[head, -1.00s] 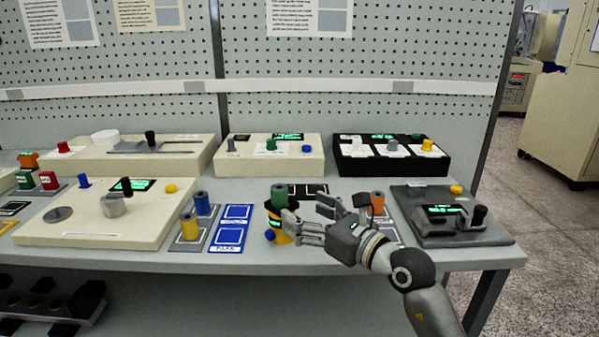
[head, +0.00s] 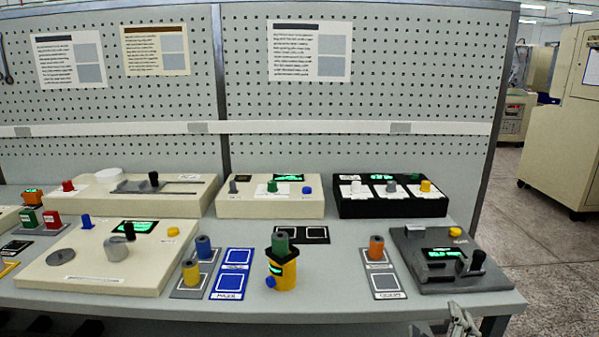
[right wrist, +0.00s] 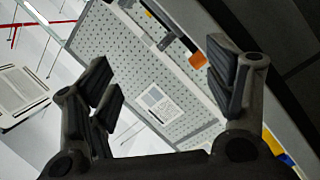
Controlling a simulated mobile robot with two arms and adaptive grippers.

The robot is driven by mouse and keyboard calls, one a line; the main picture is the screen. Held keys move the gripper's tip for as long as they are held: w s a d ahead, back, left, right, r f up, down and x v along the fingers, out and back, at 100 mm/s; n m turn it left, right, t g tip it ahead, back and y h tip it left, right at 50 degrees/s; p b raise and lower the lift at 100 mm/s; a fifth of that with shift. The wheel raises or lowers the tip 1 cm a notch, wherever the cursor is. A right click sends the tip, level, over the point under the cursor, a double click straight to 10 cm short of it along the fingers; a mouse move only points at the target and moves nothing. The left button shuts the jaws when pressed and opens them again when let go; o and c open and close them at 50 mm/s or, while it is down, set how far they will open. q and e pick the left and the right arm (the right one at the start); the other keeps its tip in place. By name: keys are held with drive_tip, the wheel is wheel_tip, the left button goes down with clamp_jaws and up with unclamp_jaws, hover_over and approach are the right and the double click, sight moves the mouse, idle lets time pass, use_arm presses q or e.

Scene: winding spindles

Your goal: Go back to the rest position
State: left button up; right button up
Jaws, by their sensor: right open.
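My right gripper (head: 460,322) shows only partly at the bottom edge of the head view, by the table's front right. In the right wrist view its fingers (right wrist: 165,85) are spread apart with nothing between them. On the table (head: 340,303) stands a yellow device (head: 283,272) with a green spool (head: 280,243) on top and a blue knob at its side. An orange spool (head: 376,247) stands on a grey pad (head: 386,282) to its right. My left gripper is not in view.
A dark grey device with a black handle (head: 478,260) sits at the table's right end. Blue and yellow spools (head: 190,270) stand on a pad at left, beside blue pads (head: 230,284). Cream boxes and a black box (head: 390,208) line the back. A pegboard (head: 360,100) rises behind.

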drive_tip(key=s+f+m+g+y, duration=0.2)
drive_tip(key=s+f+m+g, duration=0.2)
drive_tip(key=s+f+g, duration=0.65)
drive_tip(key=s+a+f+m+g+y, duration=0.1)
drive_tip(key=s+a+f+g+y, duration=0.3)
drive_tip(key=s+f, duration=0.85)
drive_tip(key=s+a+f+p, duration=0.1)
drive_tip(key=s+f+p, duration=0.1)
drive_tip(key=f, duration=0.8)
drive_tip(key=s+f+p, duration=0.1)
drive_tip(key=f+p, duration=0.1)
drive_tip(key=f, duration=0.9)
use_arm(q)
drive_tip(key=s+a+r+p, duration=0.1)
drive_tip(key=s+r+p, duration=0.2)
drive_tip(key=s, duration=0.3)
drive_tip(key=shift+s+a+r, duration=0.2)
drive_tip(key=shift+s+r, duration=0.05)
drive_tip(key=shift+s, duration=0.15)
use_arm(e)
drive_tip(key=s+d+f+g, duration=0.2)
drive_tip(key=s+f, duration=1.1)
drive_tip(key=s, duration=0.4)
drive_tip(key=shift+d+f+h, duration=0.15)
drive_tip(key=shift+d+h, duration=0.15)
drive_tip(key=shift+d, duration=0.05)
drive_tip(key=shift+s, duration=0.15)
